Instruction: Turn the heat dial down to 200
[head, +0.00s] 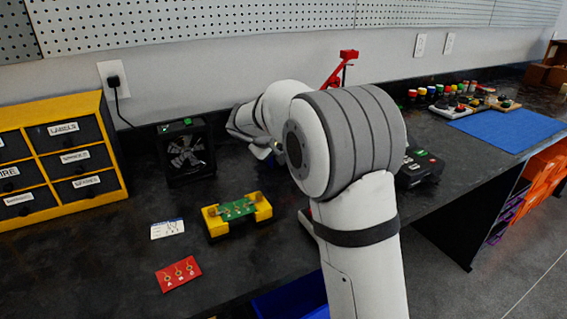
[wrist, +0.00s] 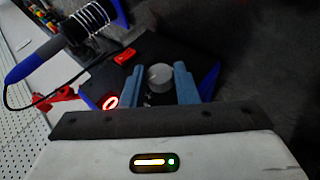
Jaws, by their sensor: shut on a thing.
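The heat dial (wrist: 160,77) is a round grey knob on a dark soldering station (wrist: 140,48) in the wrist view. My gripper (wrist: 161,79) has its two blue-grey fingers on either side of the dial, shut on it. No scale or number around the dial can be read. A red switch (wrist: 124,56) and a glowing red ring (wrist: 110,102) are on the station left of the dial. In the head view my arm hides the dial and most of the gripper.
A soldering iron with a blue handle (wrist: 35,65) rests in a wire coil holder (wrist: 88,27) beside the station. A small fan (head: 187,150), a yellow holder with a green board (head: 237,212) and a yellow drawer cabinet (head: 62,165) stand left of my arm. A blue mat (head: 508,130) lies right.

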